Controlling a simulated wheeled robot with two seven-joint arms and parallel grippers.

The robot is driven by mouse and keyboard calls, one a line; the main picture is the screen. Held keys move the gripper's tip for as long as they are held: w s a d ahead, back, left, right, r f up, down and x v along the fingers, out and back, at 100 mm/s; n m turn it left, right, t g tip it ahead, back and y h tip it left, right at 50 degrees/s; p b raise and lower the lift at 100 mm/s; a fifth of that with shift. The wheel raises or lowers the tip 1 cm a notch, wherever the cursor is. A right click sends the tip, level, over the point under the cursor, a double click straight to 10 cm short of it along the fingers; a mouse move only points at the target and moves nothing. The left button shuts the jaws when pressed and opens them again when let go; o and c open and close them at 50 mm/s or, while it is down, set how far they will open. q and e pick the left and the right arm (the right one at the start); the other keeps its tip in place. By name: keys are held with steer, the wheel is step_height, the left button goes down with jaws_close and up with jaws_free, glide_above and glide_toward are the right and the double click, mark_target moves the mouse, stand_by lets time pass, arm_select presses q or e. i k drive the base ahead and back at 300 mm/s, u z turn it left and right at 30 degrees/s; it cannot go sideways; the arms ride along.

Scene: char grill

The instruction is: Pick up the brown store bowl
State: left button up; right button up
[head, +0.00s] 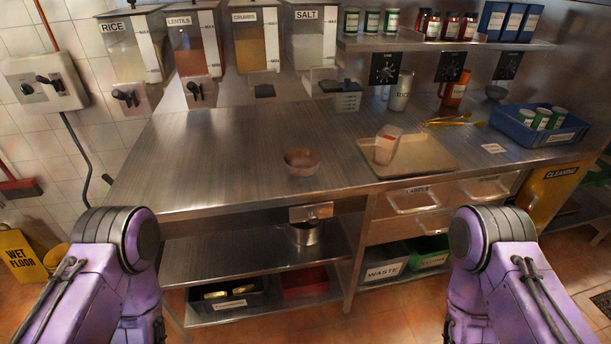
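A small brown bowl (302,161) stands upright on the steel counter (225,150), near its front edge and left of a tan tray. It looks empty, though its inside is small to read. My two purple arms come in at the lower left and lower right, in front of the counter and well apart from the bowl. Neither gripper shows in the head view; both are out of frame below.
The tan tray (430,158) holds a clear cup (387,145). A blue bin (540,128) with cans stands at the right. Dispensers (256,42) hang above the back edge. A metal pot (304,233) is below the counter. The counter left of the bowl is clear.

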mark_target(300, 162)
steer(key=z, duration=1.65)
steer(key=i, duration=1.15)
steer(key=u, duration=1.65)
